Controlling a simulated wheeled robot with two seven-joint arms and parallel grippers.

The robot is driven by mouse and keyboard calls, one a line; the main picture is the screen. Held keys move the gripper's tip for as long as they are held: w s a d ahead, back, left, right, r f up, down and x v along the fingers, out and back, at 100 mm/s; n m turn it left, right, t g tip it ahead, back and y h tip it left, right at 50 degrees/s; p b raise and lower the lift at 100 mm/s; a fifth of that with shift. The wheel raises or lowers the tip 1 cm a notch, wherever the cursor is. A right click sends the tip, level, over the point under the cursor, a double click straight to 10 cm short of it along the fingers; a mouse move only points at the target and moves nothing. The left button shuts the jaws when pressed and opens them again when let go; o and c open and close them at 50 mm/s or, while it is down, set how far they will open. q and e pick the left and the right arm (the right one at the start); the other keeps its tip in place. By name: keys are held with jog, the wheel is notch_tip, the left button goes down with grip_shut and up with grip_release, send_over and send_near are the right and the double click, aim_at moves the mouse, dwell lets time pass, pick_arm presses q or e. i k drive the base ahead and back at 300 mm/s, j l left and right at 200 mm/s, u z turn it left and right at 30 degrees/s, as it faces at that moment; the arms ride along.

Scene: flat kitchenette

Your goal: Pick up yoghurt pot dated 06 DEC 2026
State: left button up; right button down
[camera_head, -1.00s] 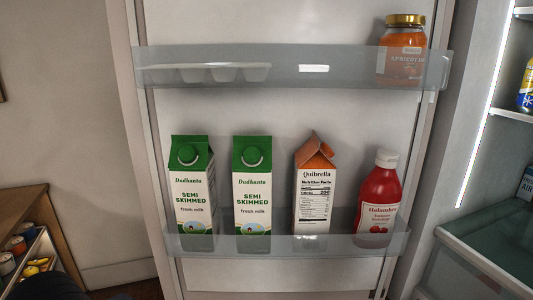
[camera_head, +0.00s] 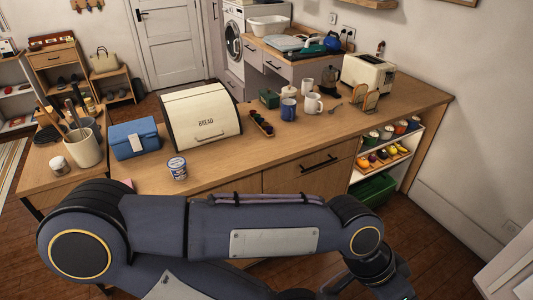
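A small pot (camera_head: 177,169) with a white and blue label stands upright on the wooden counter, left of the middle, in front of the bread bin. It looks like a yoghurt pot, but any date on it is too small to read. One of my arms crosses the bottom of the head view in front of the counter and bends down at the right. Neither gripper can be made out, so nothing shows of what they hold.
A cream bread bin (camera_head: 201,120), a blue box (camera_head: 134,138) and a utensil crock (camera_head: 84,148) stand around the pot. Mugs, a small rack and a toaster (camera_head: 368,75) stand further right. Bare counter (camera_head: 228,174) lies right of the pot.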

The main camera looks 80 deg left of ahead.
aim_at(177, 165)
jog(key=u, duration=3.45)
jog(key=i+l+u, duration=0.1)
jog(key=i+u, duration=0.3)
jog(key=i+l+u, duration=0.2)
jog(key=u, duration=0.2)
jog(key=i+l+u, duration=0.35)
jog(key=i, duration=0.05)
